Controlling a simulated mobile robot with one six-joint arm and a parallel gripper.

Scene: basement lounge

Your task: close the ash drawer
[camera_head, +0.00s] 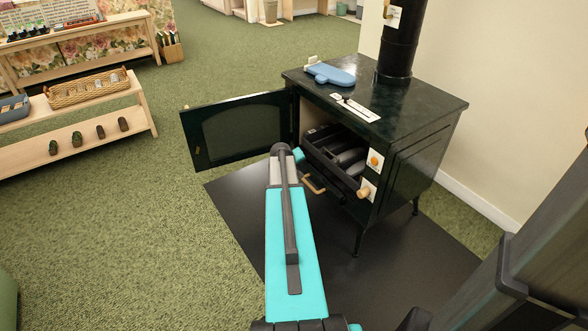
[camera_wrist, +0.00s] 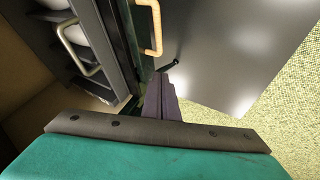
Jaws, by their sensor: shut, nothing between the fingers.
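The dark green stove (camera_head: 415,150) stands at the right in the head view, its door (camera_head: 240,130) swung open to the left. A dark open-topped drawer (camera_head: 322,160) at the stove's front holds rounded dark pieces and appears pulled out. A pale loop handle (camera_head: 313,185) shows low at the front. The wrist view shows a grey drawer-like frame with a pale handle (camera_wrist: 77,50) at upper left, and another pale handle (camera_wrist: 151,28) at top centre. My gripper (camera_wrist: 163,88) is shut and empty, just below this second handle; contact cannot be told.
A black floor plate (camera_head: 410,255) lies under the stove. A blue mitt (camera_head: 330,73) and white labels lie on the stove top, beside the black flue pipe (camera_head: 400,45). Low wooden shelves (camera_head: 85,140) stand at left. Green carpet between them is clear.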

